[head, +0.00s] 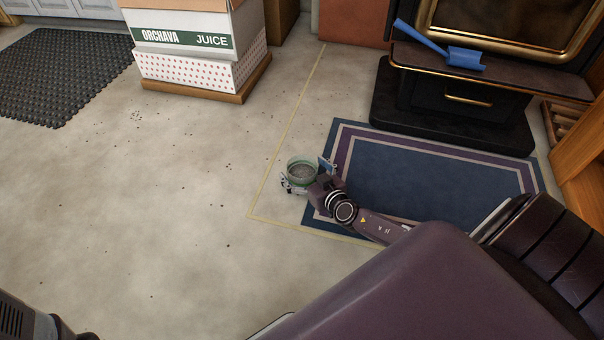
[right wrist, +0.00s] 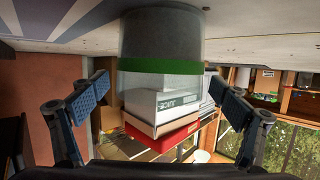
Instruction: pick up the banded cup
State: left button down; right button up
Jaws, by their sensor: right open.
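The banded cup (head: 301,174) is a see-through cup with a green band. It stands on the concrete floor at the left edge of the blue rug. In the right wrist view the cup (right wrist: 160,66) appears upside down, and boxes show through its clear wall. My right gripper (head: 306,174) is low at the cup, with one finger on either side of it. In the right wrist view its blue-padded fingers (right wrist: 156,88) are spread wide, with gaps showing between them and the cup. My left gripper is not in view.
A blue rug (head: 400,185) lies right of the cup. Behind it stands a dark stove (head: 465,118) with a blue shovel (head: 440,50) on its ledge. Stacked boxes (head: 200,70) stand at the back left, near a black mat (head: 65,75). The floor to the left is mostly clear.

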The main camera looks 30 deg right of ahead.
jog(key=shift+w, duration=0.15)
jog(key=c, duration=1.2)
jog(key=shift+c, duration=0.8)
jog(key=shift+r, duration=0.1)
